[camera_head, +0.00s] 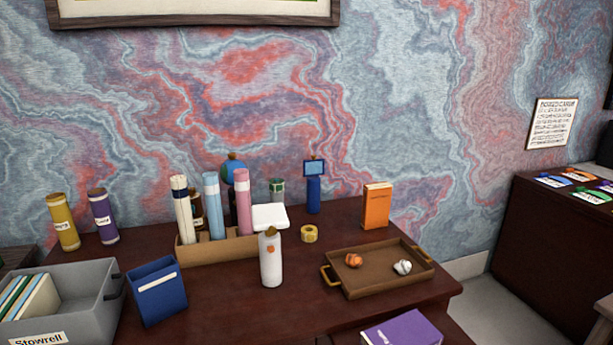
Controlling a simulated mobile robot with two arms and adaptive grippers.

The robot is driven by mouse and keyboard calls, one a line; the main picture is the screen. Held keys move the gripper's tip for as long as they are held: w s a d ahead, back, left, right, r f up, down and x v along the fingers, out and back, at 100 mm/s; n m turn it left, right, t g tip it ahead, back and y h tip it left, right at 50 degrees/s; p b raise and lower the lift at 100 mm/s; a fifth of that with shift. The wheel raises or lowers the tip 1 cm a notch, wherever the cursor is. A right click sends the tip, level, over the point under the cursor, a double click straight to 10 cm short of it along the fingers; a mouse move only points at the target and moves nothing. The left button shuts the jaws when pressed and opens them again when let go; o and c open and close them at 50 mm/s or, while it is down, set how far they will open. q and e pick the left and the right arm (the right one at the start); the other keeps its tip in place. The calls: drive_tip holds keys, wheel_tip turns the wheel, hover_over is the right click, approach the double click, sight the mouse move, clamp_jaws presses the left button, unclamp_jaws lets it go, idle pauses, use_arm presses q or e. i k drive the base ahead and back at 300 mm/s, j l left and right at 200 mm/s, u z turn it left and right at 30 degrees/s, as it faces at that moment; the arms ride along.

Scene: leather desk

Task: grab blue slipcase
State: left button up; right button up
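A blue slipcase (157,291) stands upright on the dark red desk (226,310) at the left front. It is a dark blue box with a pale strip or label near its top. It stands just right of a grey bin, with a narrow gap or contact that I cannot make out. Neither of my grippers shows in the head view.
The grey bin (88,309) holds several files. A cardboard holder (205,252) with rolled tubes stands behind the slipcase. A white bottle (270,262), a brown tray (378,284) with two crumpled balls and an orange book (376,206) are to the right. Bare desk lies right of the slipcase.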

sight(157, 289)
drive_tip(key=u, duration=0.95)
